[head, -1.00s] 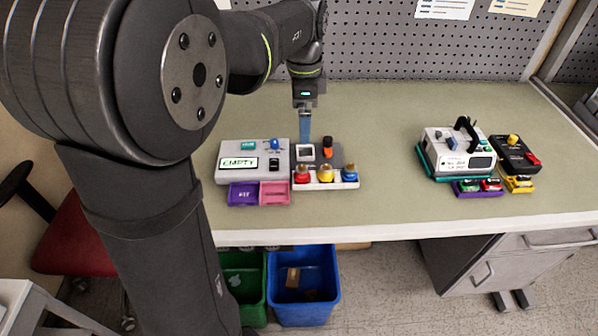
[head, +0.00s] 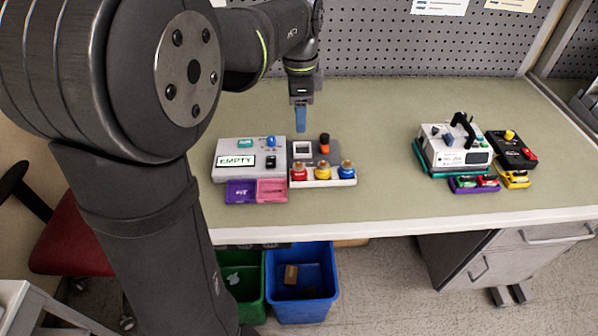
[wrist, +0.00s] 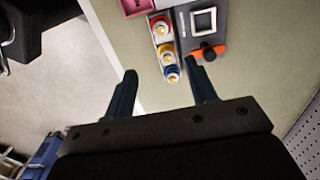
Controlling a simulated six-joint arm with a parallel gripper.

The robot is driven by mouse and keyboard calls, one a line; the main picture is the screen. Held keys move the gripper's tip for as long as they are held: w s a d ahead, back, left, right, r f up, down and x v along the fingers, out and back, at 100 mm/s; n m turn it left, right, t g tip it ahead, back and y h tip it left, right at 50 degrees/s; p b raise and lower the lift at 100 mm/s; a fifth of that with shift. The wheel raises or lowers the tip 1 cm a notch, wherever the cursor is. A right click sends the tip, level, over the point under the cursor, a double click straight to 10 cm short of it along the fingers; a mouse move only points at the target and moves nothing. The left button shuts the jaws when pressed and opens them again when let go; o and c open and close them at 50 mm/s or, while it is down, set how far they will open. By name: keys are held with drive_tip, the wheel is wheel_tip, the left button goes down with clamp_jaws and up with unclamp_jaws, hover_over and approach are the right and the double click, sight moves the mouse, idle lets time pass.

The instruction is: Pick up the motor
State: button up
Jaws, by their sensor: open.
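A small orange and black part (head: 324,145), which may be the motor, stands on a grey plate (head: 331,158) to the right of a white square frame (head: 302,149). In the wrist view the orange part (wrist: 207,53) lies beyond the right fingertip, near the white frame (wrist: 204,21). My gripper (head: 300,131) hangs fingers-down just behind these parts. In the wrist view its two blue fingers (wrist: 160,76) are apart with nothing between them.
A white rack with red, yellow and blue capped pieces (head: 322,173) stands in front. A box marked EMPTY (head: 225,172) and purple and pink trays (head: 241,190) are at left. A pump with a black handle (head: 440,155) stands at right. The middle table is clear.

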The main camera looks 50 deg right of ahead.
drive_tip(key=n, duration=0.7)
approach(299, 164)
wheel_tip(299, 164, down, 5)
drive_tip(key=shift+w+a+f, duration=0.1)
drive_tip(key=shift+f, duration=2.8)
drive_tip(key=shift+c, duration=0.2)
drive_tip(key=c, duration=0.8)
drive_tip(key=shift+r, duration=0.1)
